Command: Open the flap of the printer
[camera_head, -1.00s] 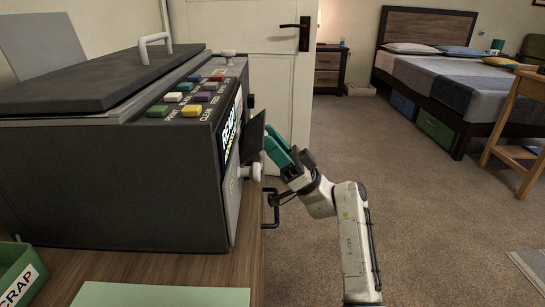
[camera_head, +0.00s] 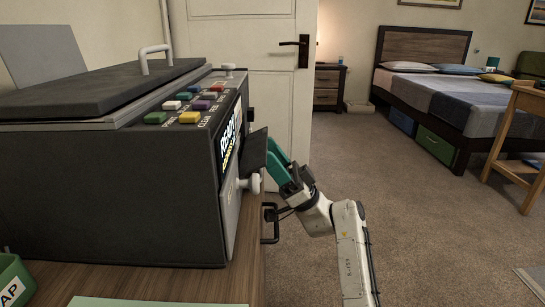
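The printer (camera_head: 100,200) is a large dark grey box on the wooden desk at the left. Its front faces right, with a lit display (camera_head: 229,140) reading "READY". Below the display is a light grey panel (camera_head: 239,215), and a pale round knob (camera_head: 254,183) juts out there. A dark flat plate (camera_head: 253,153) sticks out from the front beside the display; I cannot tell whether it is the flap. My gripper (camera_head: 270,158), with teal fingers, is just right of this plate. The plate hides the fingertips, so contact and finger spacing are unclear.
The printer has a lid with a handle (camera_head: 154,57) and several coloured buttons on top. A green bin (camera_head: 14,283) stands at the desk's front left. A black handle (camera_head: 270,224) projects from the desk's right side.

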